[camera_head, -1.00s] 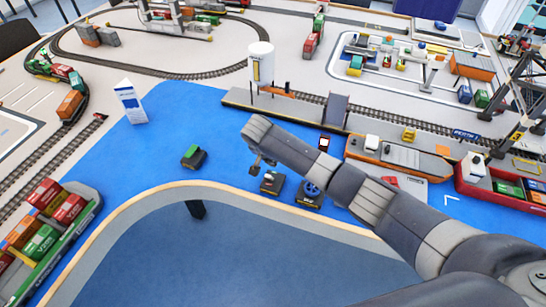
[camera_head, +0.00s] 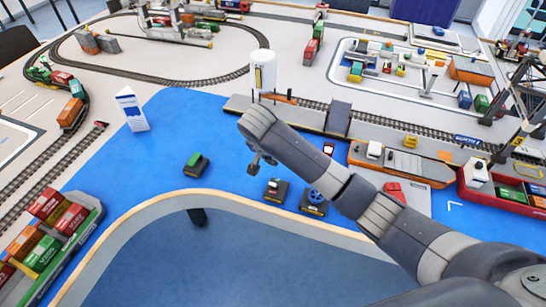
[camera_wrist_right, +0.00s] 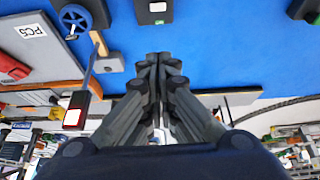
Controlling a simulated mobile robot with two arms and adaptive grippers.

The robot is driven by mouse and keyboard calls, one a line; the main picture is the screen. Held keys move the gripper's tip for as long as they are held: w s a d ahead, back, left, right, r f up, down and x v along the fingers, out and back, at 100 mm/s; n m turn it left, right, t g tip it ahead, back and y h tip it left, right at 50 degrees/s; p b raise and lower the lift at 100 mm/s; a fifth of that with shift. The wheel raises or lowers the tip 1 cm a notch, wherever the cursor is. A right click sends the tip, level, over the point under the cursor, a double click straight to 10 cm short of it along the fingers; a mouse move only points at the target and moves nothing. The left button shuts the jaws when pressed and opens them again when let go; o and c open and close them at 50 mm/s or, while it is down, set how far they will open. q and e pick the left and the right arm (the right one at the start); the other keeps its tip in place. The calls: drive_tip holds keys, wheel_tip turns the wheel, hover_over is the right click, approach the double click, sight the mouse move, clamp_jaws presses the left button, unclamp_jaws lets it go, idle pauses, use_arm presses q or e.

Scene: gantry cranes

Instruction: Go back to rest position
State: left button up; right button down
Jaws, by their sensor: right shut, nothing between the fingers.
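My right arm comes in from the lower right in the head view. Its gripper (camera_head: 254,168) points down above the blue mat, between the green-topped block and the block with a white piece. In the right wrist view the fingers (camera_wrist_right: 158,57) are together with nothing between them, above the blue surface. My left gripper is not in view.
Small dark blocks lie on the blue mat: one green-topped (camera_head: 196,165), one with a white piece (camera_head: 275,190), one with a blue wheel (camera_head: 313,202). A white tank (camera_head: 263,70) stands behind. An orange ship (camera_head: 402,162) and a red ship (camera_head: 505,191) lie right; a container ship (camera_head: 85,226) lies left.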

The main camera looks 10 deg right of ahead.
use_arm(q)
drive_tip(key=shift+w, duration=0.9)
use_arm(e)
drive_tip(key=shift+s+a+r, duration=0.1)
drive_tip(key=shift+s+r, duration=0.2)
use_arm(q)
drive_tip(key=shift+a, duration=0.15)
